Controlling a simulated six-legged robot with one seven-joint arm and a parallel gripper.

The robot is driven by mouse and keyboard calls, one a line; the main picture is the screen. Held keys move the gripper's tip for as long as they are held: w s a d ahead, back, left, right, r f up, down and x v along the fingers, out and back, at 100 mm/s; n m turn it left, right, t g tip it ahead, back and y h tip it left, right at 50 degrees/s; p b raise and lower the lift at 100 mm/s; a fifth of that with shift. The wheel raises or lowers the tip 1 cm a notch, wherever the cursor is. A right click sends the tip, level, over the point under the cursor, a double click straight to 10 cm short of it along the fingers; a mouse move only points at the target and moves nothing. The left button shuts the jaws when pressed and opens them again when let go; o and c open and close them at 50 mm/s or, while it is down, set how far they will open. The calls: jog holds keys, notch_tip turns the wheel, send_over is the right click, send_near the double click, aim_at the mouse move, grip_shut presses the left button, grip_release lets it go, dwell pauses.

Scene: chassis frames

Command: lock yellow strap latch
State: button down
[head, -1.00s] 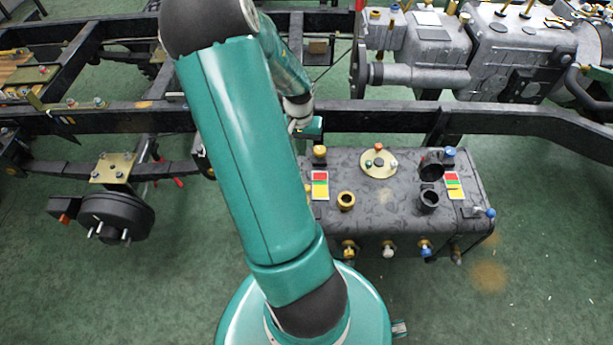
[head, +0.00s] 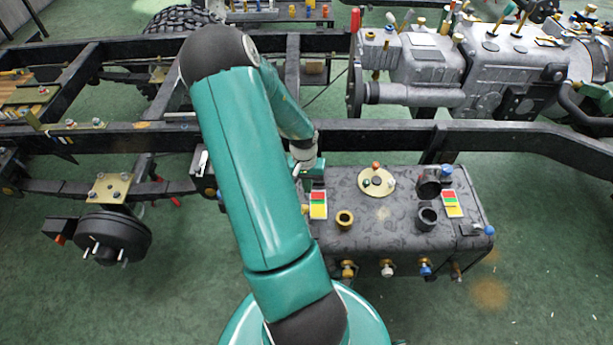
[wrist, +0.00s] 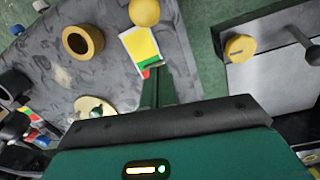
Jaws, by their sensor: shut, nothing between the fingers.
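The dark grey tank (head: 390,215) has a yellow, red and green label (head: 318,205) at its left end. The label also shows in the wrist view (wrist: 140,48), with a yellow ball-shaped knob (wrist: 145,12) beside it. A yellow round knob (wrist: 240,47) sits on a grey part at the right of the wrist view. I cannot tell which yellow piece is the strap latch. My gripper (wrist: 156,78) is shut and empty, its tips by the label's red-green end. In the head view my gripper (head: 306,168) is at the tank's back left corner. Contact is unclear.
A brass ring fitting (head: 344,218), a round gold plate (head: 376,181) and black cups (head: 427,217) rise from the tank top. A black chassis rail (head: 480,132) runs behind it. A grey engine (head: 430,70) stands at the back. Green floor is open in front.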

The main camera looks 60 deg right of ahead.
notch_tip(320, 180, down, 3)
jog(key=shift+s+r, duration=0.1)
jog(key=shift+s, duration=0.05)
jog(key=shift+s+a+r, duration=0.1)
jog(key=shift+a+r, duration=0.2)
jog(key=shift+a, duration=0.3)
jog(key=shift+s+a+r, duration=0.1)
jog(key=shift+a+r, duration=0.2)
jog(key=shift+a, duration=0.25)
jog(key=shift+s+a+r, duration=0.25)
jog(key=shift+a+r, duration=0.05)
jog(key=shift+a, duration=0.35)
jog(key=shift+r, duration=0.1)
